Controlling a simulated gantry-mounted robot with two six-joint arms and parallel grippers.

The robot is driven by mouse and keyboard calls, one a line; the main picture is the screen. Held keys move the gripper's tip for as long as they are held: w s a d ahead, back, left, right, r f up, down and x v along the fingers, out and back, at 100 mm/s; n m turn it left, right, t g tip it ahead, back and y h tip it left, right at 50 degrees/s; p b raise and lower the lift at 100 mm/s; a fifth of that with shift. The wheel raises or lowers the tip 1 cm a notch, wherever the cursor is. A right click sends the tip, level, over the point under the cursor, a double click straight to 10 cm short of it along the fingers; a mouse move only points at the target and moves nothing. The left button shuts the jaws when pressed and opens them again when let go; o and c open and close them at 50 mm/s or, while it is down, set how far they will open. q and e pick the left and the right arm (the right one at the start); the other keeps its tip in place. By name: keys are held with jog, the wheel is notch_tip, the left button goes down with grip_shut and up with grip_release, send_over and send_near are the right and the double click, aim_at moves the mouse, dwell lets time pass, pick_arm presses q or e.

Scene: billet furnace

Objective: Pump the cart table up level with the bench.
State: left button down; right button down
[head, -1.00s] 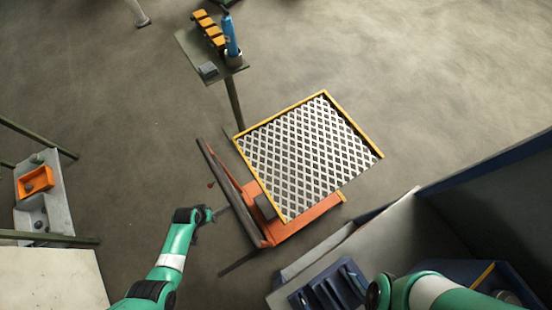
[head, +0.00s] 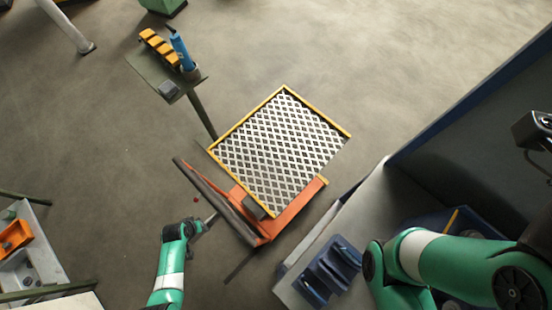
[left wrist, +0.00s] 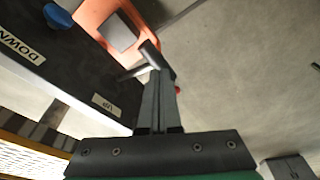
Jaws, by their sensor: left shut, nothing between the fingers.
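The cart has a mesh table top (head: 280,150) with a yellow rim, an orange base (head: 300,208) and a dark handle bar (head: 215,198). My left gripper (head: 211,219) is beside the handle bar. In the left wrist view its fingers (left wrist: 158,75) are shut and empty, with the tips close to a short grey rod (left wrist: 133,72) by the cart's dark panel (left wrist: 65,60). I cannot tell whether they touch. The panel has "UP" and "DOWN" labels and a blue knob (left wrist: 57,15). The right arm shows at lower right; its gripper is out of view.
A grey bench-like surface (head: 345,215) with a blue rack (head: 332,272) stands right of the cart. A small stand (head: 150,70) holding yellow blocks and a blue bottle is behind it. A shelf with an orange bin (head: 15,237) is at left. Open floor lies behind the cart.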

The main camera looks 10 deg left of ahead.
pick_arm(q)
jog(key=r+p, duration=0.1)
jog(key=p, duration=0.1)
jog(key=s+a+r+p, duration=0.1)
jog(key=r, duration=0.1)
jog(key=s+r+p, duration=0.1)
jog(key=r+p, duration=0.1)
jog(key=shift+s+a+p, duration=0.25)
jog(key=shift+a+p, duration=0.1)
jog(key=shift+a, duration=0.05)
dwell(0.3)
